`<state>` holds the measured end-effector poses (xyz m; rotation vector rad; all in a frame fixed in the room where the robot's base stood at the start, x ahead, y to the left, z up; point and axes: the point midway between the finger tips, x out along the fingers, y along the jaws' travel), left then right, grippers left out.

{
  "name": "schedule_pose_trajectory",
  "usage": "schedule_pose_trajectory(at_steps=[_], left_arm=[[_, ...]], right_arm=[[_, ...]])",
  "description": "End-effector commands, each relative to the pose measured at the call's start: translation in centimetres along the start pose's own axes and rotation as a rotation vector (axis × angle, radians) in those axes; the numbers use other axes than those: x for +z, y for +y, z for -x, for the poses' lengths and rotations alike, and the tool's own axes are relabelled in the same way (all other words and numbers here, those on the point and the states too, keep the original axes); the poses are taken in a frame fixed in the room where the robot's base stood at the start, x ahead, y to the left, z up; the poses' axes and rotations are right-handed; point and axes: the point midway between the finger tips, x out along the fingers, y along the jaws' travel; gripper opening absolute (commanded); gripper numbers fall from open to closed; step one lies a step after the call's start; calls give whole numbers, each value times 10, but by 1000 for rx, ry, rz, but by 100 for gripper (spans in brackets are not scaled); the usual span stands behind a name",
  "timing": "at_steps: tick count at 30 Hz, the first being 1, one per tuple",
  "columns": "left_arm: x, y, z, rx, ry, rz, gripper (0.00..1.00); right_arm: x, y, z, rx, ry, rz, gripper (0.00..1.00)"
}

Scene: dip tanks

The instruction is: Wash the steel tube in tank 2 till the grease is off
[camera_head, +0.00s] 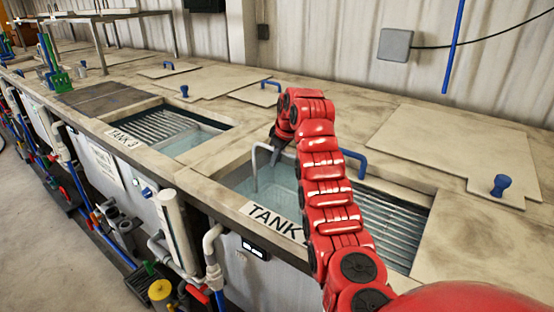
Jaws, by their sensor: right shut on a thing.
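My right gripper (278,143), dark at the end of my red arm, is over the open tank labelled "TANK" (246,206); the arm hides its number. The gripper is shut at the top of a bent pale grey tube (255,168), which looks like the steel tube. The tube's leg reaches down to the bluish water at the tank's left end. Whether grease is on it is too small to tell. My left gripper is not in view.
Tank 3 (124,139) is open to the left, with a ribbed rack (165,122). A ribbed rack (395,222) fills the right side of the nearer tank. Blue handles (354,160) and lids (450,145) lie around it. Pipes (213,255) run along the front.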

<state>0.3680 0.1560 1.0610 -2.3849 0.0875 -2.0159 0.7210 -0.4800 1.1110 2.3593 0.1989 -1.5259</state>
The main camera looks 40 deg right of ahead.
Motion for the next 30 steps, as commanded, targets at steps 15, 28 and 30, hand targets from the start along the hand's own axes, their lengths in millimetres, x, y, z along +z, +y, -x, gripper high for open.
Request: schedule_pose_trajectory(at_steps=[15,28,30], left_arm=[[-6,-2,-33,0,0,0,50],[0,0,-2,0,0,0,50],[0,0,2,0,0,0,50]], right_arm=[[-34,-1,-13,0,-1,0,0],[-19,0,-13,3,2,-1,0],[-18,1,-10,6,5,-1,0]])
